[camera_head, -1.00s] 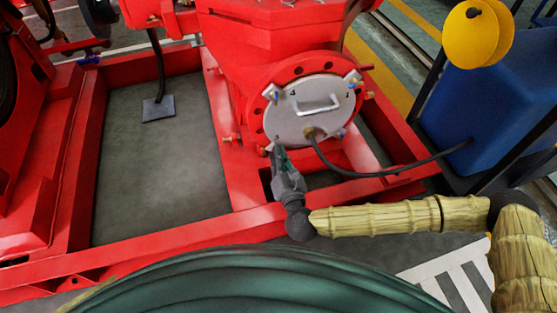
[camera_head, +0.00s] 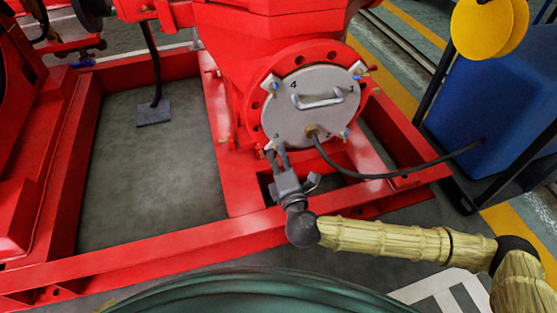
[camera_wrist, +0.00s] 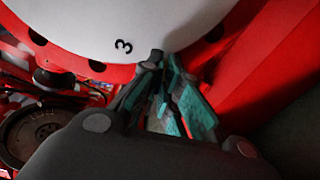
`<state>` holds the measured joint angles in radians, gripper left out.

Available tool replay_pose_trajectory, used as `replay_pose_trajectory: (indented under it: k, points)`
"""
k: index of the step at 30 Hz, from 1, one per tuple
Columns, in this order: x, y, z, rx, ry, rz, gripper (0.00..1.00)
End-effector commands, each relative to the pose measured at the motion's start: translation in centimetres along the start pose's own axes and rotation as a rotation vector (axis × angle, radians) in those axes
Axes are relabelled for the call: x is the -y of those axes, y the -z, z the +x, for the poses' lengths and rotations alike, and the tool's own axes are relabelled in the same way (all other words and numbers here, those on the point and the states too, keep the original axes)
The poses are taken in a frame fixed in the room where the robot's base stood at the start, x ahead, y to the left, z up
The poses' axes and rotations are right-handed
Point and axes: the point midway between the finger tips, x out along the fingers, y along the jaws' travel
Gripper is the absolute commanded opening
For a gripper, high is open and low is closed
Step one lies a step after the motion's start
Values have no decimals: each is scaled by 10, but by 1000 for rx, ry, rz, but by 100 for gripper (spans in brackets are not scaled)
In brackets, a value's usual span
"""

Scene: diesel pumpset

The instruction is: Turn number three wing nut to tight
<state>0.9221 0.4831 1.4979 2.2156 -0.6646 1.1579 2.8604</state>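The round grey cover (camera_head: 318,118) with a handle sits on the red flange of the pump. Wing nuts stand around its rim, one by the label 4 (camera_head: 274,87), one by the label 1 (camera_head: 360,75) and one at lower right (camera_head: 346,134). The label 3 (camera_wrist: 124,46) shows on the cover in the wrist view. My gripper (camera_head: 275,150) is at the cover's lower left rim, by this label. Its two fingers show with a gap between them in the head view. The number three wing nut is largely hidden at the fingertips (camera_wrist: 163,62); I cannot tell whether they grip it.
A black hose (camera_head: 390,176) runs from the cover to the blue tank (camera_head: 480,115) at right. The red base frame (camera_head: 240,190) passes below my gripper. A yellow round part (camera_head: 483,27) is at upper right.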

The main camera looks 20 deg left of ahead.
Motion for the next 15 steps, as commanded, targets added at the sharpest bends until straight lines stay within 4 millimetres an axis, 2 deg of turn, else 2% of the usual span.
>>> replay_pose_trajectory:
  k: [6,15]
  points:
    - [0,-3,4,7,-1,126,0]
    - [-1,-2,4,4,-2,211,0]
